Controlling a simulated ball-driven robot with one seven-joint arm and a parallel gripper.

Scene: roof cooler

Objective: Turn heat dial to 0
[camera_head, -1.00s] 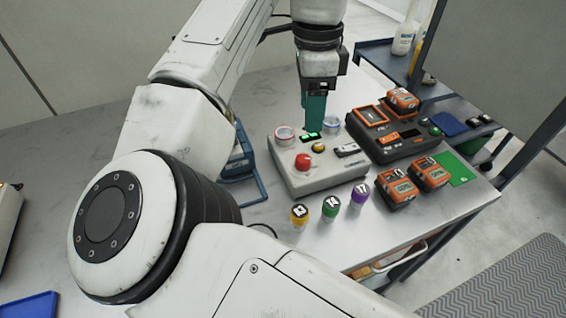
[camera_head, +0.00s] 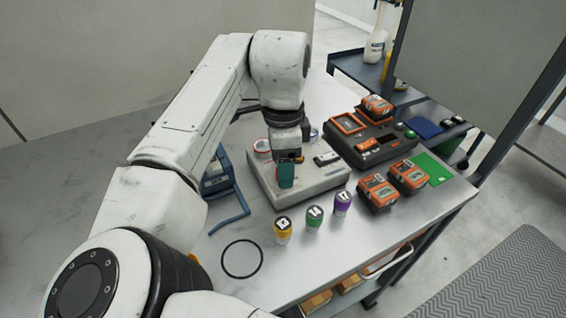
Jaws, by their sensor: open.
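The light grey control box (camera_head: 322,178) sits on the metal bench. My gripper (camera_head: 286,184), with teal fingers, points down over the box's front left part. It hides most of that part, where the red knob was seen earlier. I cannot see that knob now, nor whether the fingers touch it or surround it. A white round piece with a red rim (camera_head: 262,147) shows at the box's back left. A dark slotted switch plate (camera_head: 327,158) is on its right side. No dial marking can be read. My gripper is open.
Yellow (camera_head: 283,231), green (camera_head: 314,218) and purple (camera_head: 342,203) capped pieces stand in front of the box. Orange batteries (camera_head: 377,193) and a dark charger (camera_head: 375,142) are to the right. A blue frame (camera_head: 222,180) stands left. A black ring (camera_head: 242,259) lies on clear bench.

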